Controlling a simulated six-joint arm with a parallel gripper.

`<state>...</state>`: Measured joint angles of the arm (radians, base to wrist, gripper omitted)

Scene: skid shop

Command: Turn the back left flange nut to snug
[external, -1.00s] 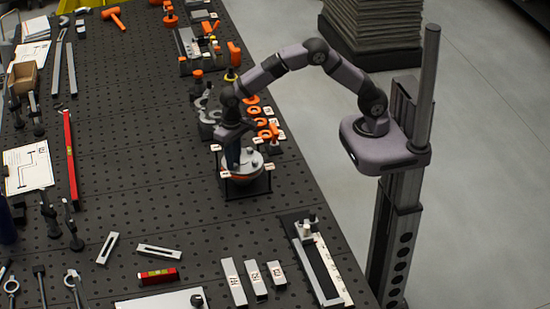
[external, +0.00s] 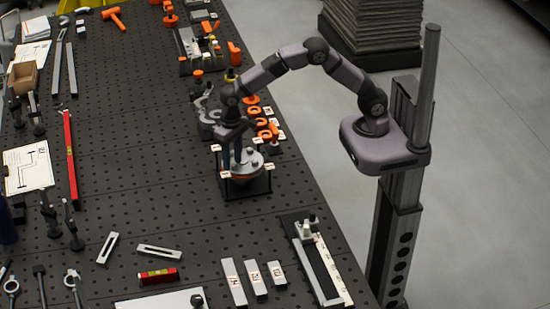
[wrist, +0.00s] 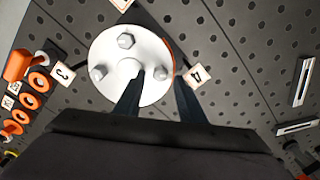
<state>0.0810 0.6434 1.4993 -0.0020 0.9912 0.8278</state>
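A round pale flange (external: 243,171) sits on a dark square stand near the bench's right edge, under my gripper (external: 235,163). In the wrist view the flange (wrist: 116,88) has a central hole and hex nuts at the top (wrist: 126,41), left (wrist: 99,73) and right (wrist: 160,73). The flange's lower part is hidden by my gripper. My gripper (wrist: 159,80) is open, with its fingertips on either side of the right nut and gaps visible. I cannot tell which nut is the back left one, or the fingertips' exact height.
Numbered cards (wrist: 197,75) stand around the flange. Orange ring parts (external: 254,111) lie just behind it. Metal blocks (external: 256,280) and a slotted rail fixture (external: 318,265) are in front.

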